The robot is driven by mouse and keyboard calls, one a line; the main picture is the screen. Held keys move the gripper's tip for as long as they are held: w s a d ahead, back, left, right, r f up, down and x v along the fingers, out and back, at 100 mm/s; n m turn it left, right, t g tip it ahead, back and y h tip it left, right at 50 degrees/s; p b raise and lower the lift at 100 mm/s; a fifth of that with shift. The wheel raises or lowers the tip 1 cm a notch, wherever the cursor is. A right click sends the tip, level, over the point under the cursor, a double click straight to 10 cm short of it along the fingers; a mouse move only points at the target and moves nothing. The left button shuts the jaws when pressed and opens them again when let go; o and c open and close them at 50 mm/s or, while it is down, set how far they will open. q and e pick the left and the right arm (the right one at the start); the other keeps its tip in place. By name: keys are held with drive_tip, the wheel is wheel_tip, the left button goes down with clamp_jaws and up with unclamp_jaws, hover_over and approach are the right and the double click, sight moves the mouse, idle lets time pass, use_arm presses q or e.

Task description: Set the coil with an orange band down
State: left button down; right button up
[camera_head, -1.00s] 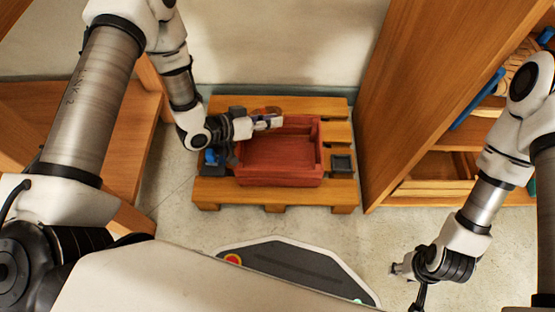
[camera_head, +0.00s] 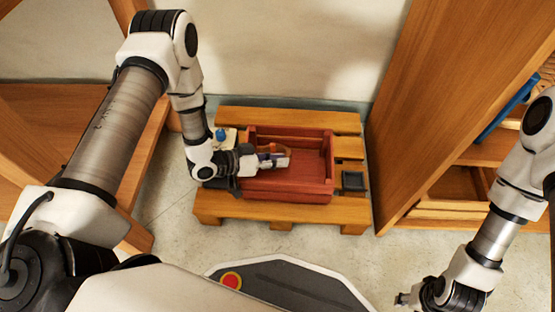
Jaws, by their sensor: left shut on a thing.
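My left gripper (camera_head: 274,160) reaches in from the left over the red crate (camera_head: 290,190), above its left part. It is shut on the coil with an orange band (camera_head: 266,150), of which only a small brown-orange part shows by the fingers. I cannot tell whether the coil touches the crate floor. The rest of the crate's inside looks empty. The crate sits on a wooden pallet (camera_head: 345,122). My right gripper (camera_head: 405,299) is low at the bottom right, away from the pallet, and its fingers are too small to read.
A small dark square tray (camera_head: 353,181) lies on the pallet right of the crate. A blue object (camera_head: 221,134) stands at the pallet's left, behind my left wrist. Wooden shelving (camera_head: 455,110) rises at the right, and a wooden unit (camera_head: 60,110) stands at the left.

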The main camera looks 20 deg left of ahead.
use_arm(q)
drive_tip(key=shift+f, duration=0.45)
drive_tip(key=c, duration=1.1)
unclamp_jaws()
drive_tip(key=shift+s+f, duration=0.1)
drive_tip(key=shift+f, duration=0.05)
drive_tip(key=s+a+r+p, duration=0.2)
drive_tip(key=a+r+p, duration=0.1)
drive_tip(key=shift+r, duration=0.15)
drive_tip(key=p+v, duration=0.4)
drive_tip(key=v, duration=0.3)
drive_tip(key=shift+s+a, duration=0.1)
drive_tip(key=shift+a, duration=0.05)
drive_tip(key=shift+s+a, duration=0.2)
drive_tip(key=shift+s, duration=0.05)
